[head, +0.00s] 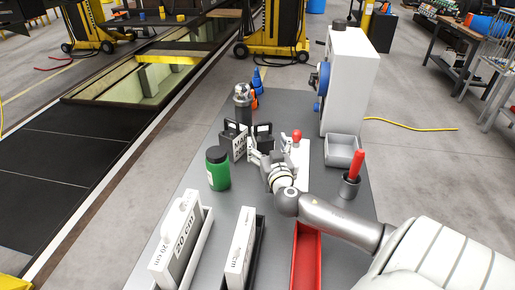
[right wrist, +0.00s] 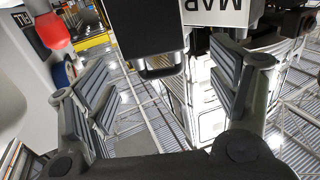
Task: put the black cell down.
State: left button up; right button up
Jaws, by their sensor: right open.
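The black cell (head: 264,133) stands upright near the middle of the grey table, beside a white-fronted block marked "MAR" (head: 239,146). In the right wrist view the black cell (right wrist: 148,22) is a dark block with a loop-like lower end, at the top between the fingers. My right gripper (head: 267,163) is at the near side of the cell. Its fingers (right wrist: 165,90) are spread apart, with a gap visible between them and the cell. Whether the cell's base is fully on the surface is hidden. My left gripper is not in view.
A red ball-topped lever (head: 297,135) is close on the right of my gripper. A green jar (head: 217,169) is to its left. A grey bin (head: 342,151) and a cup with a red-handled tool (head: 350,186) are right. Long trays (head: 306,262) line the near edge.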

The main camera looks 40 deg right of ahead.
aim_at(262, 133)
jog(key=shift+w+d, duration=0.15)
jog(key=shift+w, duration=0.25)
jog(key=shift+w+d+r, duration=0.15)
jog(key=shift+w+d, duration=0.05)
jog(key=shift+w, duration=0.1)
jog(key=shift+w+d+p, duration=0.45)
jog(key=shift+p, duration=0.1)
jog(key=p+x, duration=0.1)
jog(key=x, duration=0.2)
jog(key=shift+w, duration=0.1)
jog(key=shift+w+d, duration=0.4)
jog(key=shift+w, duration=0.15)
grip_shut()
jog(key=shift+w+r, duration=0.1)
